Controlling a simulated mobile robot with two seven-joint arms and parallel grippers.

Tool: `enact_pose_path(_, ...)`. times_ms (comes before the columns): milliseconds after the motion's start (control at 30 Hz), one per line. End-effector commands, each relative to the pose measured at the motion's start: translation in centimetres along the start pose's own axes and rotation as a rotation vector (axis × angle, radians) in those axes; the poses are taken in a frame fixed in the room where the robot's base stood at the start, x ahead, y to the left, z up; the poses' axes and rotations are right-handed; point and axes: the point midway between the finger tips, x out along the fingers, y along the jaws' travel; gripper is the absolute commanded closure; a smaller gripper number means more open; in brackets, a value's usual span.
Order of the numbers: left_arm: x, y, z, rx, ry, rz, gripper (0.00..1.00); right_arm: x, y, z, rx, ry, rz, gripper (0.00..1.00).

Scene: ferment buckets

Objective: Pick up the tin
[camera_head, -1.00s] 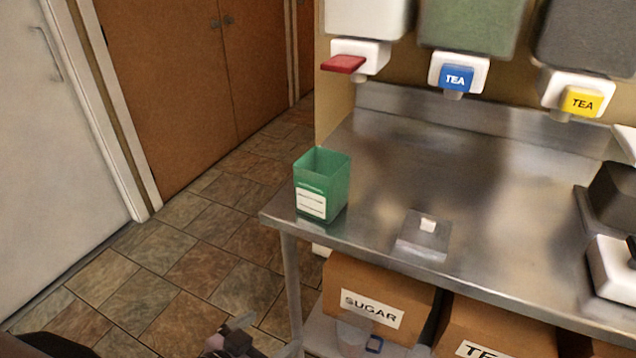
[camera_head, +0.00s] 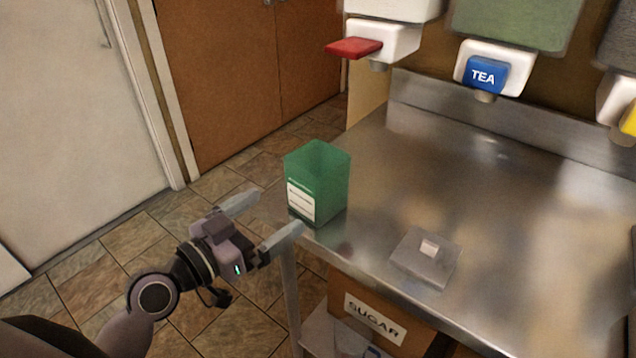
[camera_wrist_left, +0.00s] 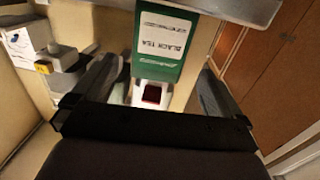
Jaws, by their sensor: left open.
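The green tin (camera_head: 322,182) is square, open at the top, and has a white label. It stands upright at the left front corner of the steel counter. My left gripper (camera_head: 280,210) is open, with its two fingers pointing at the tin from the front left. The fingertips are close to the tin's near side; I cannot tell whether they touch it. In the left wrist view the tin (camera_wrist_left: 160,45) shows between the open fingers, its label reading BLACK TEA. My right gripper is not in view.
A flat square metal lid (camera_head: 427,256) with a pale knob lies on the steel counter (camera_head: 490,200), right of the tin. Dispensers with a red tap (camera_head: 354,47) and a blue TEA tap (camera_head: 485,76) hang above. A SUGAR box (camera_head: 376,319) sits below. The counter's middle is clear.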

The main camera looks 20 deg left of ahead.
Motion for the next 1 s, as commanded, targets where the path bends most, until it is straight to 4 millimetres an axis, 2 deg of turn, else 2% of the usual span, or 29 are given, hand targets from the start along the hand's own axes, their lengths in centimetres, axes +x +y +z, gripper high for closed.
enact_pose_path(167, 0.5, 0.0, -0.8, 0.004, 0.019, 0.007, 0.0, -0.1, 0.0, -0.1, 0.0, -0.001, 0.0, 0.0)
enact_pose_path(500, 5.5, 0.0, -0.9, 0.002, 0.019, 0.006, 0.0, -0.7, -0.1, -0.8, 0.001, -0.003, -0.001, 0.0)
enact_pose_path(833, 7.8, 0.0, -0.8, 0.003, 0.017, 0.006, 0.0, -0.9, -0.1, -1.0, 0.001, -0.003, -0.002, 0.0)
enact_pose_path(1000, 10.1, 0.1, -0.9, 0.002, 0.018, 0.007, 0.0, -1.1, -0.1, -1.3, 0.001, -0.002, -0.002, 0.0)
